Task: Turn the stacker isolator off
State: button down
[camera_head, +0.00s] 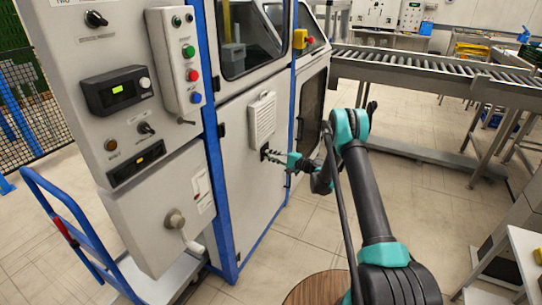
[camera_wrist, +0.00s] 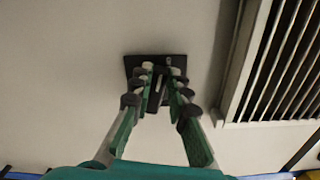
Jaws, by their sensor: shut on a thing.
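A small dark square plate (camera_wrist: 133,62) sits on the pale side panel of the machine. It looks like the stacker isolator, but no label is readable. A dark handle (camera_wrist: 156,88) stands out from its middle. My gripper (camera_wrist: 160,74) has its fingers on either side of this handle and is shut on it. In the head view my gripper (camera_head: 270,156) reaches left to the panel, just below a vent. The fingers hide part of the handle, and its exact angle is hard to tell.
A louvred vent (camera_head: 262,120) is just above the plate; it also shows at the right of the wrist view (camera_wrist: 285,60). A control cabinet (camera_head: 120,130) stands left, with a blue trolley (camera_head: 75,225) beside it. A roller conveyor (camera_head: 440,75) is behind right. The floor between is open.

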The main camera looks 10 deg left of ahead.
jog(key=shift+f+n, duration=0.3)
jog(key=shift+n, duration=0.8)
jog(key=c, duration=1.5)
grip_release()
jog(key=shift+o, duration=0.2)
jog(key=v, duration=1.2)
jog(key=shift+r, duration=0.15)
